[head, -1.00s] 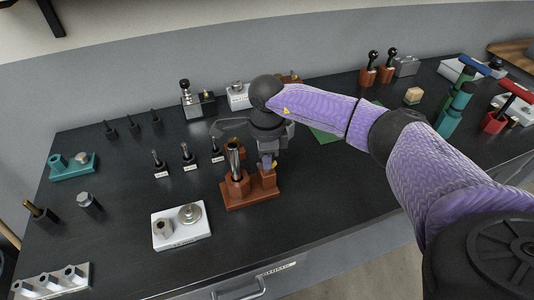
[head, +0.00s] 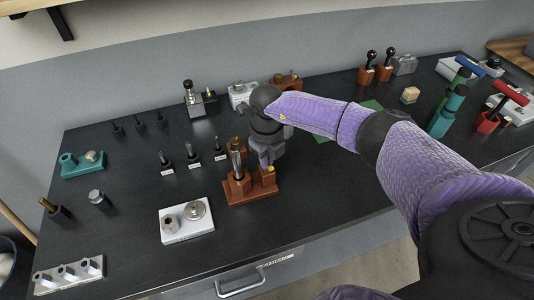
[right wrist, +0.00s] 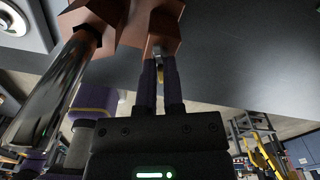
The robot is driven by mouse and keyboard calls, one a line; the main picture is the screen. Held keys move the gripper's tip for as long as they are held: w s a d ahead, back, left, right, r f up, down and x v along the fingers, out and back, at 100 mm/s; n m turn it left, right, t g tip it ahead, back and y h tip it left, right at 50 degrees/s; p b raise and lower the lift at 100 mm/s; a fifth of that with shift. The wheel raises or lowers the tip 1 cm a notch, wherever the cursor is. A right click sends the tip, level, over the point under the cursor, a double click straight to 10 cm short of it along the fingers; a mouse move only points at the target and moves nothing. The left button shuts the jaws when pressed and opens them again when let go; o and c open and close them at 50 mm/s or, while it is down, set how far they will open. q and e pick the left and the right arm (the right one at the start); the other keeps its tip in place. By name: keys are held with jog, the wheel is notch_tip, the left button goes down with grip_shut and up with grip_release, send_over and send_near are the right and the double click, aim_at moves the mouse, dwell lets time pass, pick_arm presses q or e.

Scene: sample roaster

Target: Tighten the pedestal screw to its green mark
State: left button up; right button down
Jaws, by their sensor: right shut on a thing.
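The red-brown pedestal (head: 250,196) stands at the middle front of the dark bench, with two posts. A tall metal cylinder (head: 236,158) stands in its left post; it also shows as a shiny rod (right wrist: 52,90) in the right wrist view. My right gripper (head: 267,167) is above the right post, pointing down. In the right wrist view its fingers (right wrist: 158,66) are closed on the small pedestal screw (right wrist: 158,52), which shows a metallic and yellowish bit at the post. The fingers hide most of the screw. I cannot make out the green mark. My left gripper is out of view.
A white tray (head: 187,236) with metal parts lies left of the pedestal. Several small labelled tools stand behind it, including one with a white label (head: 193,157). A green mat (head: 372,105) lies behind my right arm. The bench between the tray and its left edge is partly free.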

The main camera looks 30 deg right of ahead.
jog(key=m+p, duration=0.1)
jog(key=m, duration=0.2)
jog(key=shift+r+m+p, duration=0.1)
jog(key=shift+m+p, duration=0.25)
jog(key=shift+m, duration=0.35)
jog(key=c, duration=0.7)
grip_release()
jog(key=shift+c, duration=0.2)
notch_tip(320, 180, up, 10)
jog(key=p, duration=0.2)
